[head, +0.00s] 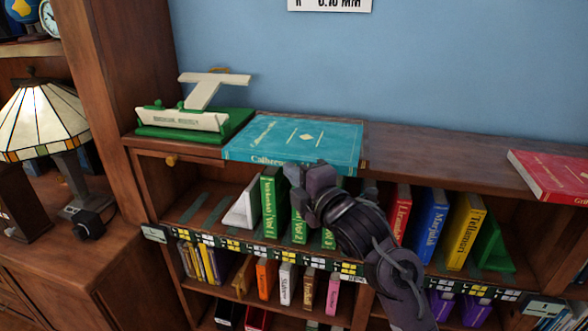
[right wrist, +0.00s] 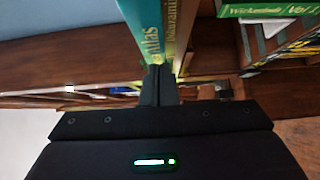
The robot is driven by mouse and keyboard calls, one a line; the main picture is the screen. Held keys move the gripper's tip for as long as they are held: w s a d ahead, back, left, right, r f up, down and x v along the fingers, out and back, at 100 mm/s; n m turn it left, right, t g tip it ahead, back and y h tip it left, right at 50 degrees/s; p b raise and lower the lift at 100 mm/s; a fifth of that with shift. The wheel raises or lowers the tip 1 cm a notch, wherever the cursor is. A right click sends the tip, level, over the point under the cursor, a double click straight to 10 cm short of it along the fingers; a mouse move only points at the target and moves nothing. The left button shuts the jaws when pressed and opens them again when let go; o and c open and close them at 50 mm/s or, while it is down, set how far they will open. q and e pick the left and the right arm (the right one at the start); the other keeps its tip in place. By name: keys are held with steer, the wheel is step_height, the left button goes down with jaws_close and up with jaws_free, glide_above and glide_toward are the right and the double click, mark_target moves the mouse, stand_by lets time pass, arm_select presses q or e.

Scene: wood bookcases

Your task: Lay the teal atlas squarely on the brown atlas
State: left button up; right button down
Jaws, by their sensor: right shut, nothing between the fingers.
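The teal atlas (head: 305,138) lies flat on top of the bookcase in the head view, its lettered spine facing me. In the right wrist view its spine (right wrist: 143,25) runs alongside the brown atlas (right wrist: 178,28), face to face with it. In the head view the brown atlas is almost wholly hidden under the teal one, so I cannot tell how exactly their edges line up. My right gripper (head: 308,175) is in front of the teal atlas's front edge. Its fingers (right wrist: 158,72) are shut and empty, close to the two spines; contact is unclear. My left gripper is out of view.
A green-based model (head: 193,122) with a cream T-shaped top stands left of the teal atlas. A red book (head: 553,177) lies at the right end of the top. The top (head: 440,155) between is clear. Upright books, including a blue one (head: 431,225), fill the shelf below.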

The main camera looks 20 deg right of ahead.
mark_target(297, 165)
steer(key=shift+w, duration=0.1)
steer(key=shift+w+d+p, duration=0.15)
steer(key=shift+w+d, duration=0.25)
steer(key=shift+w, duration=0.25)
steer(key=shift+w+d+p, duration=0.15)
steer(key=shift+w+d, duration=0.25)
steer(key=shift+w, duration=0.2)
steer(key=shift+w+d+f, duration=0.1)
steer(key=shift+w+d, duration=0.05)
steer(key=shift+w, duration=0.05)
